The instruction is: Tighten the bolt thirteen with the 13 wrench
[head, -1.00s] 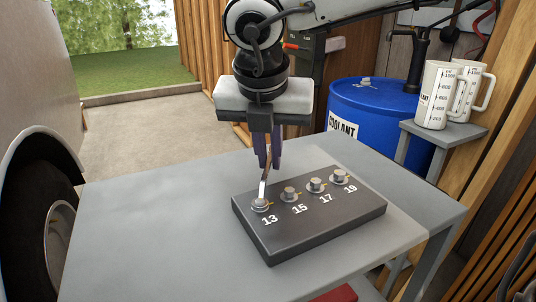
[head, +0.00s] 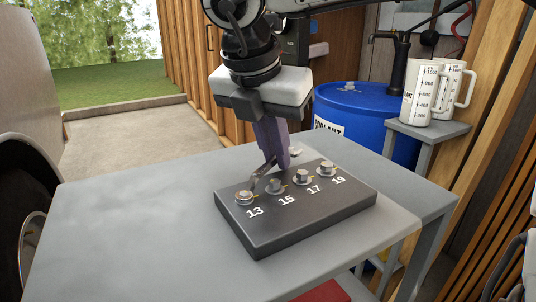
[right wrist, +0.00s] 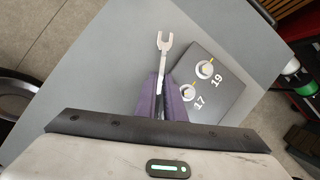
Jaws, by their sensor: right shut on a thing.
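The dark block (head: 300,220) on the table carries bolts labelled 13, 15, 17 and 19. Bolt 13 (head: 244,198) is at its left end. My right gripper (head: 273,160) is tilted above the block's back edge, shut on the metal wrench (head: 257,176). One wrench end reaches down to bolt 13; whether it fully encloses the head cannot be told. The right wrist view shows the wrench's open fork end (right wrist: 164,42) beyond my purple fingers (right wrist: 172,98). Bolts 17 and 19 show there; bolts 13 and 15 are hidden. My left gripper is not in view.
The grey table (head: 110,215) is clear left of the block. A blue coolant drum (head: 362,125) stands behind it. White measuring jugs (head: 422,92) stand on a small grey stand at the right. A dark wheel arch is at the left edge.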

